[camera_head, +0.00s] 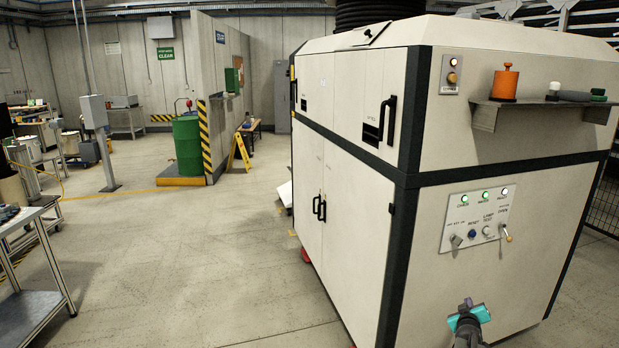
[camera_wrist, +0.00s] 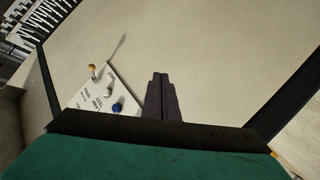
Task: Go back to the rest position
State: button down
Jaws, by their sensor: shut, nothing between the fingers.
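My gripper (camera_head: 468,306) is at the bottom right of the head view, in front of the big cream machine cabinet (camera_head: 500,290) and below its control panel (camera_head: 467,214). In the wrist view my gripper (camera_wrist: 158,76) has its two dark fingers together with nothing between them. The wrist view also shows the tilted control panel (camera_wrist: 82,98) to the left of the fingers, with a blue button (camera_wrist: 117,107) and a brass-tipped lever (camera_wrist: 91,67). The fingers appear apart from the panel. The rest of my arm is mostly out of the frame.
A shelf (camera_head: 535,115) sticks out of the cabinet's front, holding an orange object (camera_head: 505,82) and small dark and green items. A cart (camera_head: 30,310) stands at the left. A green drum (camera_head: 187,145) is far back. The floor (camera_head: 220,270) between is open.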

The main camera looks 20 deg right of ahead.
jog(key=w+a+f+g+y, duration=0.1)
jog(key=a+f+g+y, duration=0.1)
jog(key=a+f, duration=0.7)
jog(key=w+a+f+g+y, duration=0.1)
jog(key=a+f+y, duration=0.1)
jog(key=a+f, duration=0.75)
jog(key=s+a+f+g+y+b, duration=0.1)
jog(key=s+a+f+g+y, duration=0.2)
jog(key=a, duration=0.7)
jog(key=s+a+f+b, duration=0.1)
jog(key=s+a+f, duration=0.3)
jog(key=a, duration=0.5)
jog(key=s+a+f+g+y, duration=0.1)
jog(key=s+a+f+g, duration=0.15)
jog(key=s+a, duration=0.4)
jog(key=s+a+f+g+y, duration=0.2)
jog(key=s+a+f, duration=0.2)
jog(key=a, duration=0.6)
jog(key=s+a+n+g+y+b, duration=0.1)
jog(key=s+a+g, duration=0.4)
jog(key=s+a, duration=0.8)
jog(key=s, duration=0.4)
jog(key=shift+s+a+n, duration=0.3)
jog(key=shift+a, duration=0.05)
